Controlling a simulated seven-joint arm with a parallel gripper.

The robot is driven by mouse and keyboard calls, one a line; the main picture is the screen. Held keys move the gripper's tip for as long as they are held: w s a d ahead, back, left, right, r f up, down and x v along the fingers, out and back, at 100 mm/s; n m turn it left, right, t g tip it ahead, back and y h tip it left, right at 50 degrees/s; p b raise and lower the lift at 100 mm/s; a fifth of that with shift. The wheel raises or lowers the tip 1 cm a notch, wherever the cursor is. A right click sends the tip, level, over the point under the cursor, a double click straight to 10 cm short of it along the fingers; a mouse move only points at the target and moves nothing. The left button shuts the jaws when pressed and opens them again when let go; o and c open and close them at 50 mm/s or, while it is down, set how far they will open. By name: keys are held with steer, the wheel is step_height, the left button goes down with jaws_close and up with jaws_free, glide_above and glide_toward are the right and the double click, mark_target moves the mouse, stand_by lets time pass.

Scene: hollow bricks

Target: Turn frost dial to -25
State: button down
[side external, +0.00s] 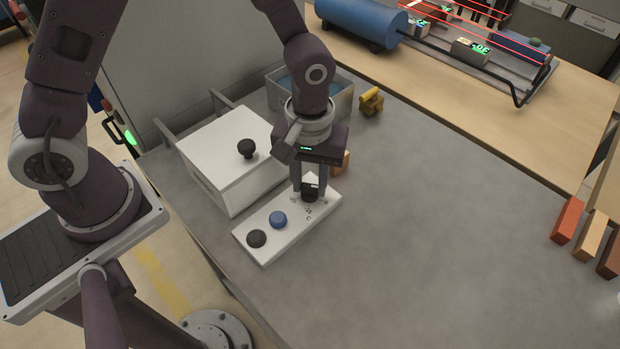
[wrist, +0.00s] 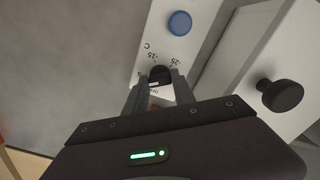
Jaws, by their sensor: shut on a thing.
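The white control panel (side external: 262,238) lies on the grey table beside a white box. The black frost dial (side external: 309,194) is at its far right end, with printed marks around it. In the wrist view the dial (wrist: 160,75) shows a pale pointer line, and marks reading -25 and -15 with a C are near it. My gripper (side external: 310,190) comes down from above and is shut on the dial, one finger on each side; it also shows in the wrist view (wrist: 158,88). The fingers hide part of the dial and scale, so its exact setting is unclear.
A blue button (side external: 278,219) and a black knob (side external: 256,238) share the panel. The white box (side external: 228,165) with a black lid knob (side external: 246,148) stands close on the left. A metal bin (side external: 340,103) and a yellow object (side external: 370,101) are behind.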

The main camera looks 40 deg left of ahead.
steer(key=m, duration=0.4)
steer(key=shift+m, duration=0.3)
steer(key=m, duration=0.3)
steer(key=shift+w+m, duration=0.1)
steer(key=shift+m, duration=0.3)
steer(key=m, duration=2.2)
